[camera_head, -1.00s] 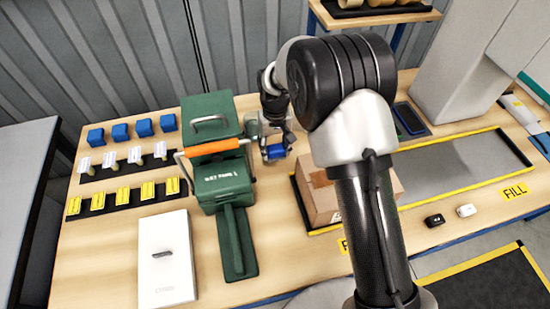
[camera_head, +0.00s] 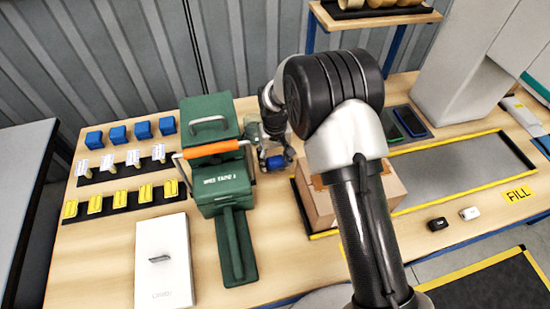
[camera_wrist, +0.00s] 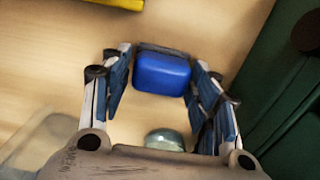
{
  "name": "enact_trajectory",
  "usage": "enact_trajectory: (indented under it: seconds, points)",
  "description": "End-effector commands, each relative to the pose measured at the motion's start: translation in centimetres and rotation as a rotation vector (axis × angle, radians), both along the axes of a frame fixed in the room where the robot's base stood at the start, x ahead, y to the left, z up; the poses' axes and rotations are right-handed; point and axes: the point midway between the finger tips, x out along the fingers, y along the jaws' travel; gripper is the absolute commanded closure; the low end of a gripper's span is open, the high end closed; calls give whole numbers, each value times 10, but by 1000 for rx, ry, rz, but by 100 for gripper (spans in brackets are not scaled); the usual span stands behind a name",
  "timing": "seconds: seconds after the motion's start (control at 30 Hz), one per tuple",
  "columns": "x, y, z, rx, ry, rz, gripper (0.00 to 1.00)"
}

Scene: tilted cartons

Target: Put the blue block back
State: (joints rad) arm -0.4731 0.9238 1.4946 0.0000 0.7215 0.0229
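A small blue block (camera_head: 275,162) is between the fingers of my gripper (camera_head: 276,158), just right of the green machine (camera_head: 217,166). In the wrist view the blue block (camera_wrist: 162,73) sits at the fingertips of my gripper (camera_wrist: 163,58), with a finger close against each side. The gripper looks shut on it, over pale wood. Several similar blue blocks (camera_head: 118,135) stand in a row at the back left of the table. The height of the held block above the wood is hard to tell.
Rows of white pieces (camera_head: 107,165) and yellow pieces (camera_head: 120,197) lie in front of the blue row. A white box (camera_head: 165,262) is at the front left. An open-looking carton (camera_head: 395,190) stands right of my gripper, partly behind my arm. A yellow-edged grey area (camera_head: 470,165) is free.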

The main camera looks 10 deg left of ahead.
Motion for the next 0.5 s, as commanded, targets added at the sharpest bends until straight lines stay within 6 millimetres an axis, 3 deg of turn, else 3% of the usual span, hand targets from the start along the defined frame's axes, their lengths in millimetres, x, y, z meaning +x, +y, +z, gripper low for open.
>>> enact_trajectory:
  seconds: [0.1, 0.5]
  points:
    - [0, 0, 0, 0, 1, 0, 34]
    - [0, 0, 6, 0, 0, 0, 34]
